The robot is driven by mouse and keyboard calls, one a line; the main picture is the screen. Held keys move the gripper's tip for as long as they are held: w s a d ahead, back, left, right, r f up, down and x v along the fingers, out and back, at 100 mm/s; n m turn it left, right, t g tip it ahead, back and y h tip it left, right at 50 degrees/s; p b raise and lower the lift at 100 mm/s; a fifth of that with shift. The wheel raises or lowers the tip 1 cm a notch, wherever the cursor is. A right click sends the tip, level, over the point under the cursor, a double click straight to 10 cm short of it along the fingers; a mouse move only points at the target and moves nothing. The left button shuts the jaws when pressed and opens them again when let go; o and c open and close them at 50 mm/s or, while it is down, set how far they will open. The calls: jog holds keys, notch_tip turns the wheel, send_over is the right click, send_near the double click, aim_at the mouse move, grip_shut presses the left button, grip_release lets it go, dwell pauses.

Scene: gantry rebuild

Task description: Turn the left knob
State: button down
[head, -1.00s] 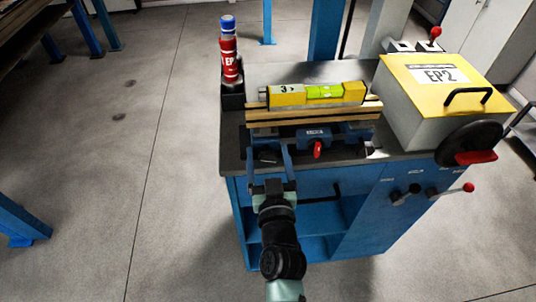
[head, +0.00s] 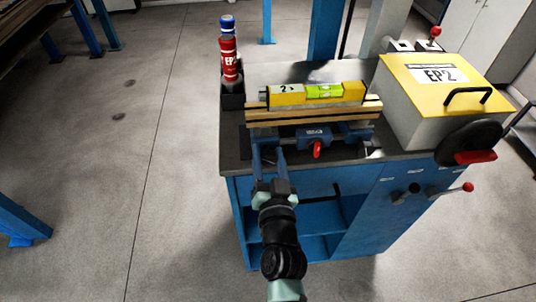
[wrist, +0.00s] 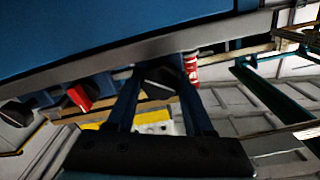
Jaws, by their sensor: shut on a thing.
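The left knob, a dark angular knob (wrist: 165,76), shows between my two blue fingers in the wrist view. My gripper (head: 267,150) is shut on it at the front left of the blue vise-like fixture; its fingertips also show in the wrist view (wrist: 162,72). In the head view my fingers largely hide this knob. A second dark knob (wrist: 15,112) is at the other end, with a red lever (head: 317,150) between the two. A yellow level with a green vial (head: 324,91) lies on the wooden strips above; its label seems to read 2.
A red bottle with a blue cap (head: 229,60) stands in a black holder at the left. A grey box with a yellow lid (head: 410,68) and a black handwheel (head: 470,142) are at the right. The floor at left is clear.

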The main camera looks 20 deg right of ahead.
jog(key=shift+m, duration=0.3)
jog(key=shift+c, duration=1.6)
grip_release()
jog(key=b+v, duration=0.2)
jog(key=v, duration=1.1)
jog(key=shift+b, duration=0.3)
